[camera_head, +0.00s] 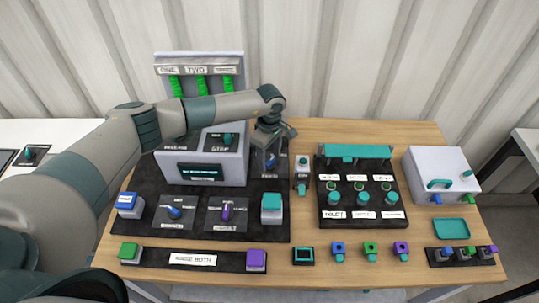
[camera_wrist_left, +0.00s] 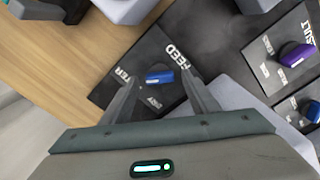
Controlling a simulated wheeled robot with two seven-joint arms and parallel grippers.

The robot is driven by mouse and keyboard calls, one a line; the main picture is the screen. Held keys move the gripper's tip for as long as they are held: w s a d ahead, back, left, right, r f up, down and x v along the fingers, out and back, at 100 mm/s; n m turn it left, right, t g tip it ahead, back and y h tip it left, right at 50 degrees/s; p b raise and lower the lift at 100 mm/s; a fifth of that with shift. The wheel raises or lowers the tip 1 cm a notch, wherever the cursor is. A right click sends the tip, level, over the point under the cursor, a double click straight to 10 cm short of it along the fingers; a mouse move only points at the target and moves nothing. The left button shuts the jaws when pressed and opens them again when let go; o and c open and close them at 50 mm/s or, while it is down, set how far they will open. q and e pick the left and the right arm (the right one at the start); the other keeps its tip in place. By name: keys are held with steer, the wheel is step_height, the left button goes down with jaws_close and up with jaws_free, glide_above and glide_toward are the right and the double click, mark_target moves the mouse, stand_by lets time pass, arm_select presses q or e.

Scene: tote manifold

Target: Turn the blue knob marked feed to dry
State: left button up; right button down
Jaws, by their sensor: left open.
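The blue knob (camera_wrist_left: 160,76) sits on a dark plate (camera_wrist_left: 112,92) marked FEED, with DRY and a partly hidden word ending in TER beside it. In the head view the blue knob (camera_head: 270,158) is partly covered by my left gripper (camera_head: 271,144). In the wrist view the open left gripper (camera_wrist_left: 160,84) has one finger on each side of the knob. Whether the fingers touch it, or how far above it they are, I cannot tell. The knob lies lengthwise roughly across the gap. My right gripper is not in view.
A grey console (camera_head: 205,168) with a small screen stands left of the knob. Another blue knob (camera_head: 175,212) and a purple knob (camera_head: 227,210) are in front. A teal-topped block (camera_head: 271,205) stands near. A black panel (camera_head: 345,225) with teal buttons lies to the right.

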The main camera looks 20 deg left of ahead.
arm_select(q)
steer(key=shift+f, duration=0.15)
steer(key=c, duration=1.1)
steer(key=shift+o, duration=0.2)
